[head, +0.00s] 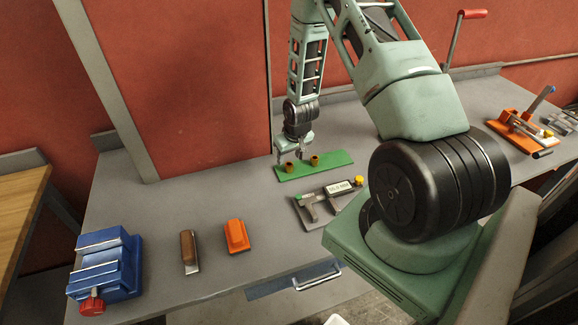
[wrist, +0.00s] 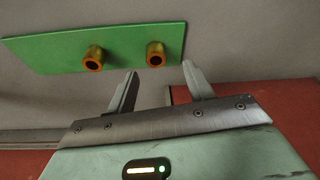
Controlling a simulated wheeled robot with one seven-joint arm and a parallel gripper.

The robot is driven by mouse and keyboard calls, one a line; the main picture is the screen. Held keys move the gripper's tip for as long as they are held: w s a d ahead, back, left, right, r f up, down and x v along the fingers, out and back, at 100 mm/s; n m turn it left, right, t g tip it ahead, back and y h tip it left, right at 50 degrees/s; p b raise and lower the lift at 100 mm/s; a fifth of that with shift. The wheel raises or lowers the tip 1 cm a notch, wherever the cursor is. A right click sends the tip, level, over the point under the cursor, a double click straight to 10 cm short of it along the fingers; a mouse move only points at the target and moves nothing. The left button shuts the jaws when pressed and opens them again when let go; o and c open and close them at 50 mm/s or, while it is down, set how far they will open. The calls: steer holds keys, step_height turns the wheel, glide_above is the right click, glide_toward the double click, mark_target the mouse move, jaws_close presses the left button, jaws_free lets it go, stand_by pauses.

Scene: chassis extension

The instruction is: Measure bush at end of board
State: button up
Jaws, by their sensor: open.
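A green board (head: 338,164) lies on the grey bench in the head view, with two brass-coloured bushes standing on it. One bush (head: 289,167) is near the board's left end and the other bush (head: 314,160) is nearer its middle. In the wrist view the board (wrist: 40,50) shows a bush (wrist: 156,55) near one end and another bush (wrist: 93,58) further along. My gripper (wrist: 158,82) is open and empty, its fingertips just short of the board, with the end bush roughly between them in the picture. A measuring tool with a display (head: 338,187) lies on a grey plate in front of the board.
A blue vise (head: 105,265), a wooden-handled tool (head: 189,252) and an orange block (head: 236,236) sit at the bench's front left. An orange clamp fixture (head: 513,132) is at the far right. A red wall stands close behind the board. Bench left of the board is clear.

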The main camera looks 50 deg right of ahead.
mark_target(289, 164)
steer(key=x, duration=0.1)
steer(key=p+x, duration=0.2)
steer(key=shift+s+d+f, duration=0.2)
steer(key=shift+d+f, duration=0.05)
steer(key=shift+p+x, duration=0.4)
steer(key=shift+x, duration=0.4)
steer(key=c, duration=1.1)
